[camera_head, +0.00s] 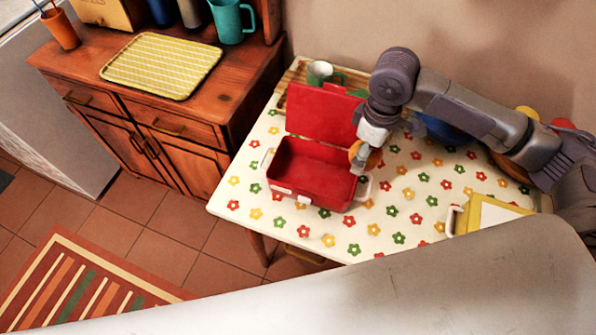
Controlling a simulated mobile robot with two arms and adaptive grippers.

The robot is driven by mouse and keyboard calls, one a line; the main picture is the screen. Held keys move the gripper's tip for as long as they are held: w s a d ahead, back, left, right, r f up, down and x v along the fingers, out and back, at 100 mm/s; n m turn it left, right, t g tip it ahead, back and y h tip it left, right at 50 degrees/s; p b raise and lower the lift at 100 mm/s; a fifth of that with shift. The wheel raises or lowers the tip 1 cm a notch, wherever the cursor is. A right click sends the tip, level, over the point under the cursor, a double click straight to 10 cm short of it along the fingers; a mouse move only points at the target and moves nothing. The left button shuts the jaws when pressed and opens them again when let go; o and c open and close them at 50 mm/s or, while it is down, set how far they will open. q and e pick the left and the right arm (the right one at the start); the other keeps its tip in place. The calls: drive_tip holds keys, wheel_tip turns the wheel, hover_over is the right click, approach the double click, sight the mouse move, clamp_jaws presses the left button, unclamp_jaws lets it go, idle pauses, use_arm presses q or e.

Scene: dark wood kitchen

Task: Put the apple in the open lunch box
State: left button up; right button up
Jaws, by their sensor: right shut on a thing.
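The red lunch box (325,190) stands open on the flower-patterned table, its lid (322,112) raised at the back. The visible part of its inside looks empty. My right gripper (361,158) reaches down at the right end of the box, close to its rim. It is shut on a small yellow-orange thing, which seems to be the apple (375,160). The fingers hide most of it. I cannot tell whether it is over the rim or just beside the box. My left gripper is not in view.
A green-and-white mug (320,72) stands behind the lid. A blue thing (442,131) sits partly behind my right arm. A yellow box (485,215) is at the table's right front. A wooden cabinet (185,120) with a yellow tray (162,66) stands left. The table's front middle is clear.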

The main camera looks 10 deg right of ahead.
sight(315, 181)
drive_tip(key=w+a+f, duration=0.1)
drive_tip(key=a+f, duration=0.1)
drive_tip(key=a, duration=0.1)
drive_tip(key=w+a+f, duration=0.1)
drive_tip(key=a+f, duration=0.1)
drive_tip(key=a, duration=0.1)
drive_tip(key=w+a+f, duration=0.1)
drive_tip(key=a+f, duration=0.1)
drive_tip(key=a, duration=0.1)
drive_tip(key=shift+w+a, duration=0.1)
drive_tip(key=shift+w, duration=0.2)
drive_tip(key=shift+w+a+f, duration=0.1)
drive_tip(key=shift+a+f, duration=0.05)
drive_tip(key=shift+a, duration=0.05)
wheel_tip(315, 181, down, 4)
drive_tip(key=shift+f, duration=0.1)
use_arm(q)
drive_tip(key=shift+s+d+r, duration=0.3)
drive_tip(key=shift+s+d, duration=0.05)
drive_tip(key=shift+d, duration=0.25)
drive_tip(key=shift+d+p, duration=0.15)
drive_tip(key=shift+p, duration=0.15)
use_arm(e)
drive_tip(key=o, duration=1)
drive_tip(key=shift+f, duration=0.1)
drive_tip(key=shift+c, duration=0.2)
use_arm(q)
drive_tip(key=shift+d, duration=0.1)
